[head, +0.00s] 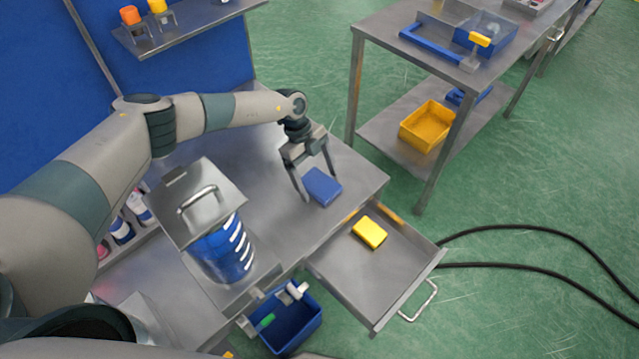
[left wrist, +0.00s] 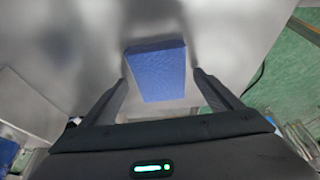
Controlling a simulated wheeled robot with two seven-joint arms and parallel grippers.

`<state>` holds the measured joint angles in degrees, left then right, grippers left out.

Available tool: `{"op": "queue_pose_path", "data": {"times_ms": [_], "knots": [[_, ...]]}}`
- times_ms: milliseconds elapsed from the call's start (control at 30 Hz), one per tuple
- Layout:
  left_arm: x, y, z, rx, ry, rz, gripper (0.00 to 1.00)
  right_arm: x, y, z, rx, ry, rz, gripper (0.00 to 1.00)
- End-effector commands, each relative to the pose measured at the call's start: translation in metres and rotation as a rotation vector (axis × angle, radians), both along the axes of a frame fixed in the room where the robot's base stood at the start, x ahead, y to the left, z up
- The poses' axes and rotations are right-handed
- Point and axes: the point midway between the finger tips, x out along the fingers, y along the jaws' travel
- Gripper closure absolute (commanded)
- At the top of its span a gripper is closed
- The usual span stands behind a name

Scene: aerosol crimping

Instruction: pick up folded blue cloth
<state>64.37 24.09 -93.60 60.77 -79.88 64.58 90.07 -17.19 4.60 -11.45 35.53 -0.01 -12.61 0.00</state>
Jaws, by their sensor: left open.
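The folded blue cloth (head: 322,187) lies flat on the metal table, near its right edge in the head view. In the left wrist view the cloth (left wrist: 157,71) sits between and just beyond my fingertips. My left gripper (head: 318,187) is open above the cloth, with one finger at its left and the other at its upper right. The left wrist view shows the open gripper (left wrist: 160,80) with a gap between each finger and the cloth. Whether the fingertips touch the table, I cannot tell. My right gripper is not in view.
An open drawer (head: 350,275) below the table edge holds a yellow sponge-like block (head: 369,231). A blue bin (head: 288,322) hangs low at front. A cart (head: 372,22) stands at right.

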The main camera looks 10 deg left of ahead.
Motion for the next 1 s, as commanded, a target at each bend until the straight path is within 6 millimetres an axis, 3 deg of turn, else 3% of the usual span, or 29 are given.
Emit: {"op": "queue_pose_path", "data": {"times_ms": [400,567,600,1000], "knots": [[0.0003,0.0004,0.0001,0.001,-0.001,0.000,0.18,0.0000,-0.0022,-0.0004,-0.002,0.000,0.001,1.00],[0.0004,0.0005,0.0002,0.001,-0.001,0.000,0.56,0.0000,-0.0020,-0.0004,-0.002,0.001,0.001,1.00],[0.0004,0.0005,0.0002,0.001,-0.001,0.000,0.60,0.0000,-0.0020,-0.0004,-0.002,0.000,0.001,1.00],[0.0009,0.0005,0.0032,0.000,-0.001,0.000,0.60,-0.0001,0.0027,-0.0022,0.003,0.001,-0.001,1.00]]}}
